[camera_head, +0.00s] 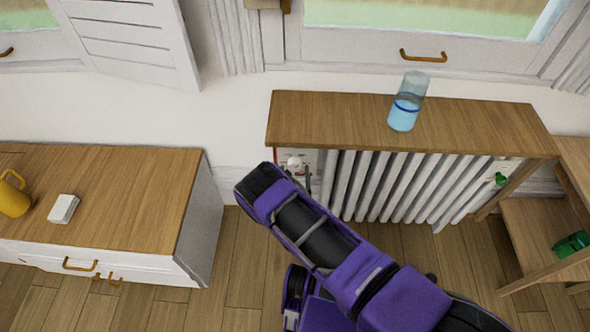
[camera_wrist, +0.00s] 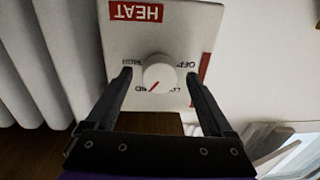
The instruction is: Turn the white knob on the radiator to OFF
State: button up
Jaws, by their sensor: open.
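The white round knob (camera_wrist: 160,72) is on a white panel (camera_wrist: 185,25) with an upside-down red HEAT label. Its red pointer line slants down-left, toward the MED mark; OFF is at the right and HIGH at the left. My gripper (camera_wrist: 158,74) is open, one finger on each side of the knob, with a visible gap to both; whether the tips reach its depth I cannot tell. In the head view the knob (camera_head: 293,162) shows at the left end of the radiator (camera_head: 385,185), with my arm in front and the fingers mostly hidden.
A wooden shelf (camera_head: 340,108) covers the radiator's top and carries a glass of blue liquid (camera_head: 405,112). A green knob (camera_head: 501,179) is at the radiator's right end. A cabinet (camera_head: 130,200) with a yellow mug (camera_head: 13,198) and a white box (camera_head: 63,209) stands at left.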

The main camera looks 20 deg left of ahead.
jog(key=c, duration=1.4)
jog(key=shift+o, duration=0.2)
